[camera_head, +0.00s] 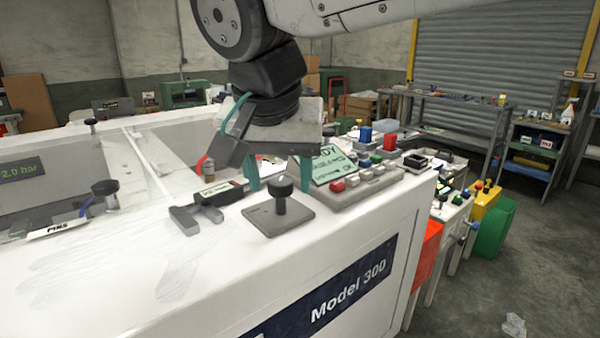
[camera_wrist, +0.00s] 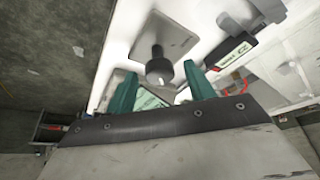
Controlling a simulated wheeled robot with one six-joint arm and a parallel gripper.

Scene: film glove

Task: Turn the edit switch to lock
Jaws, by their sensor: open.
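A dark round knob (camera_head: 281,187) stands upright on a post in a grey square plate (camera_head: 262,219) on the white machine top. It may be the edit switch, but I can read no label or lock mark on it. My gripper (camera_head: 280,180) is open, with its two teal fingers pointing down beside the knob. In the wrist view the knob (camera_wrist: 159,68) appears just beyond and between the fingertips (camera_wrist: 160,76). I see no clear contact, and how deep the fingers reach around it cannot be told.
A control box with a green screen (camera_head: 333,165) and red and white buttons stands close right of the fingers. A digital caliper (camera_head: 212,200) lies left of the plate. A label reading PINS (camera_head: 56,229) and another dark knob (camera_head: 105,188) are farther left. The front-left top is clear.

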